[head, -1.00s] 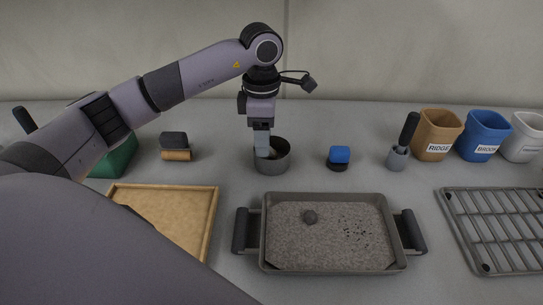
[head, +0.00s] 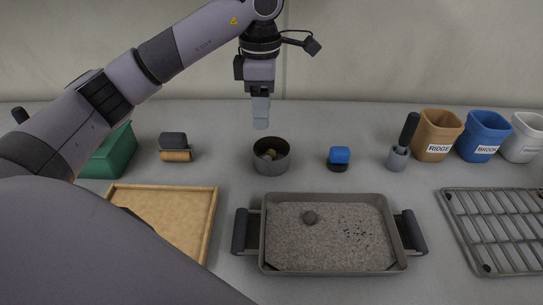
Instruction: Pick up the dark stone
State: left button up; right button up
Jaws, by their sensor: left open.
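Some small roundish pieces lie inside the pot. My right gripper is not in view.
A brush (head: 175,148), a blue-topped item (head: 339,157) and a dark-handled tool (head: 402,147) stand along the back. Labelled cups (head: 437,135) and a wire rack (head: 500,228) are right. A wooden tray (head: 180,222) and green container (head: 113,155) are left, partly behind my arm.

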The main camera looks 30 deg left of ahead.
aim_at(310, 218)
jog(key=k+l, duration=0.8)
jog(key=k, duration=0.05)
